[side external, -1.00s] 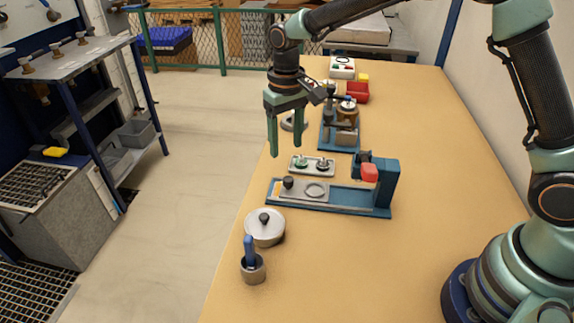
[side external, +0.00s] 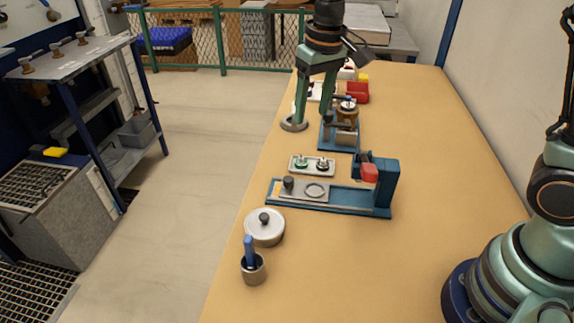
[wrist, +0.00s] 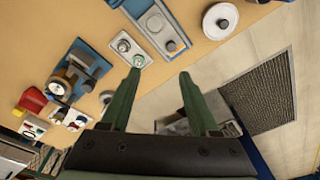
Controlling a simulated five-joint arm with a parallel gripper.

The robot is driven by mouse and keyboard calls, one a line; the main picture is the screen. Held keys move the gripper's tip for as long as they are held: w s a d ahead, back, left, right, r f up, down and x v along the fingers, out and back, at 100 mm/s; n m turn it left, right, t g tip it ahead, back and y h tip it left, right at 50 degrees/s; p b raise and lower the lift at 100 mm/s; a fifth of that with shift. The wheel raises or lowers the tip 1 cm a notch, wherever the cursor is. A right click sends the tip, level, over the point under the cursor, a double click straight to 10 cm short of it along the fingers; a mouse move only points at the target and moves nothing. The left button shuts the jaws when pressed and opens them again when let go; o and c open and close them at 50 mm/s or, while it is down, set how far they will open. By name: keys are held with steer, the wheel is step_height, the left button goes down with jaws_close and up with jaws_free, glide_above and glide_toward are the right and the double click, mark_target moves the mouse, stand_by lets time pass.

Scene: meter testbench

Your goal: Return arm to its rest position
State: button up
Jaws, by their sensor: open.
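My gripper (side external: 320,110) is open and empty, its two green fingers pointing down over the far part of the bench. It hangs near a grey round base and the far blue fixture (side external: 340,136) in the side view; the exact height above them is hard to tell. In the wrist view my gripper (wrist: 160,76) shows both fingers apart with nothing between them. The upper part of my arm leaves the top of the side view.
The tan bench (side external: 350,270) carries a blue slide fixture (side external: 380,212) with a red block, a small tray (side external: 311,172) with two round pieces, a knobbed disc (side external: 273,232), and a cup (side external: 254,270) with a blue-handled tool. A red bin (side external: 358,92) stands farther back.

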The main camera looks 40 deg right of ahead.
steer(key=s+d+r+t, duration=0.2)
steer(key=s+d, duration=0.2)
steer(key=s, duration=0.3)
steer(key=s+d+r+t, duration=0.1)
steer(key=s+d+t, duration=0.1)
steer(key=s+d, duration=0.2)
steer(key=s, duration=0.3)
steer(key=shift+d+r, duration=0.15)
steer(key=shift+r, duration=0.2)
